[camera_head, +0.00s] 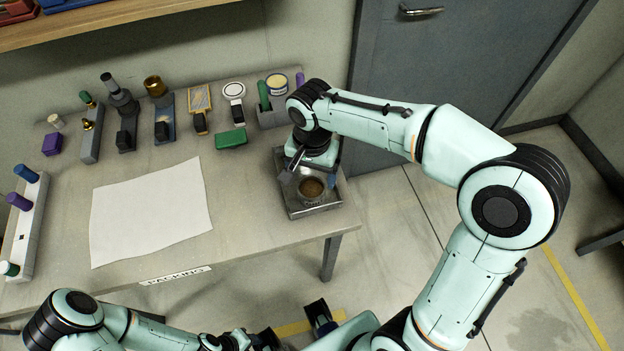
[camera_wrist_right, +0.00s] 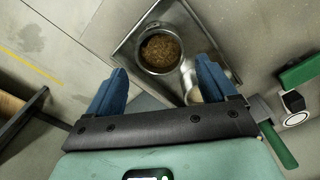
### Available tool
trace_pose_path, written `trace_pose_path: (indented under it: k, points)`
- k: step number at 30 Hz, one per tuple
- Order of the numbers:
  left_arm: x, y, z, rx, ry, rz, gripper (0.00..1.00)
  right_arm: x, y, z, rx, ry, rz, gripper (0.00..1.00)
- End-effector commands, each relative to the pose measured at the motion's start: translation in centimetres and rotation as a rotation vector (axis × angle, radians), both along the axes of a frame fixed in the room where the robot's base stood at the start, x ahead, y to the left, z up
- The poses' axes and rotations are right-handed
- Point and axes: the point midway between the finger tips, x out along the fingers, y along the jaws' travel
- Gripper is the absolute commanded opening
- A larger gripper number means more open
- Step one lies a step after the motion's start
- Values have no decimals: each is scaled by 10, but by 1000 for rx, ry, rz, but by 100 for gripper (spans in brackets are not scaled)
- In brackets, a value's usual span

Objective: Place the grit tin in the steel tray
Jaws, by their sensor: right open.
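The grit tin (camera_head: 312,189) is a round metal tin with brown grit showing in its open top. It stands upright inside the steel tray (camera_head: 294,212) at the right front corner of the table. In the right wrist view the tin (camera_wrist_right: 160,49) is in the tray (camera_wrist_right: 124,48), near one side. My right gripper (camera_head: 309,170) is over the tray, beside the tin. Its blue fingers (camera_wrist_right: 163,72) are spread and apart from the tin, with nothing held between them. My left arm is at the bottom edge of the head view; its jaws are not clear there.
A pale cylindrical thing (camera_wrist_right: 190,82) shows at the tray beside the tin. A green block (camera_head: 231,138) lies left of the tray. Several tools and holders stand along the table's back. A white sheet (camera_head: 150,212) covers the middle. A grey door (camera_head: 440,70) is behind.

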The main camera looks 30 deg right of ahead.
Motion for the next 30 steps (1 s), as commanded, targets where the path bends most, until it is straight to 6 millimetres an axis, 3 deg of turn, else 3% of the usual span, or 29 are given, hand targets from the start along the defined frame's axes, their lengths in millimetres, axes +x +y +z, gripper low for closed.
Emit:
trace_pose_path:
  k: [3, 10, 30]
  points:
    - [2, 0, 6, 0, -2, 0, 43, 1, 0, 28, 1, -4, 1, 85]
    - [4, 0, 10, -1, -5, 0, 43, 0, 0, 58, 1, -1, 1, 85]
    - [4, 0, 11, -1, -5, 0, 43, 0, 0, 62, 0, 1, 0, 85]
